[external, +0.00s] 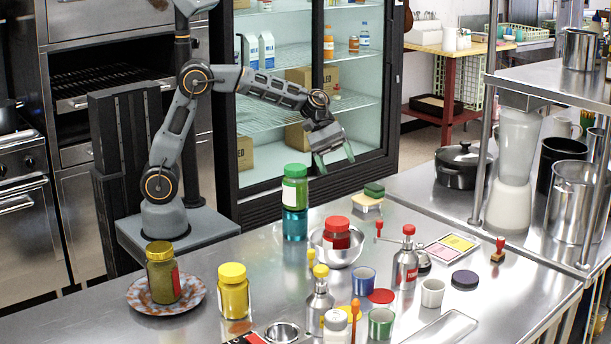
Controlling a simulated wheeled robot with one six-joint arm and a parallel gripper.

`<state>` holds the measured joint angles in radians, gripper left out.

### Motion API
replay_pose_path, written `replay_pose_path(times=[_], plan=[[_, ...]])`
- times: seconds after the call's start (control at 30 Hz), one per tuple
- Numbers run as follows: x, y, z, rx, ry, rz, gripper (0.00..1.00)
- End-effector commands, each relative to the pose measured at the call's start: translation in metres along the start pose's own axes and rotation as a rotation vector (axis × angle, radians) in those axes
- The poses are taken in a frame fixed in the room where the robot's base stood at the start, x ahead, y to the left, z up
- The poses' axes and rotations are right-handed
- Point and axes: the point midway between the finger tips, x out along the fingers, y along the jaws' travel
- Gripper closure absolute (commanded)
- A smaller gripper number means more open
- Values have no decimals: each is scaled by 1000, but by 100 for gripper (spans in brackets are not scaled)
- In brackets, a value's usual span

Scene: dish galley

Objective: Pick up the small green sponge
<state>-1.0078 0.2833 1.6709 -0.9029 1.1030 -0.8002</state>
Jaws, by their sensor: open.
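A small dark green block, which looks like the green sponge (374,189), is near the back edge of the steel counter. It rests on a pale yellowish block or dish (368,204); I cannot tell which. My gripper (335,164) is open and empty, tilted downward. In the picture it is up and to the left of the green sponge, apart from it. Nothing hides the top of the sponge.
A green-lidded jar on a teal one (295,222) stands left of the sponge. A steel bowl (337,250) holds a red-lidded jar (336,232) in front. A red-topped steel bottle (406,262), cups and yellow-lidded jars crowd the counter. A black pot (463,169) stands right.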

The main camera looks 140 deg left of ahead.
Motion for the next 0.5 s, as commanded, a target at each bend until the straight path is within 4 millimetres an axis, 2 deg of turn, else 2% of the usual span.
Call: replay_pose_path(times=[0.03,0.1,0.2,0.33,0.4,0.5], plan=[[-9,3,-49,-138,-19,39,26],[-26,5,-104,-310,-64,97,26],[-53,0,-170,-508,-129,179,26],[-82,-14,-231,-679,-201,267,26],[-94,-22,-252,-737,-230,300,26],[-102,-28,-269,-785,-257,329,26]])
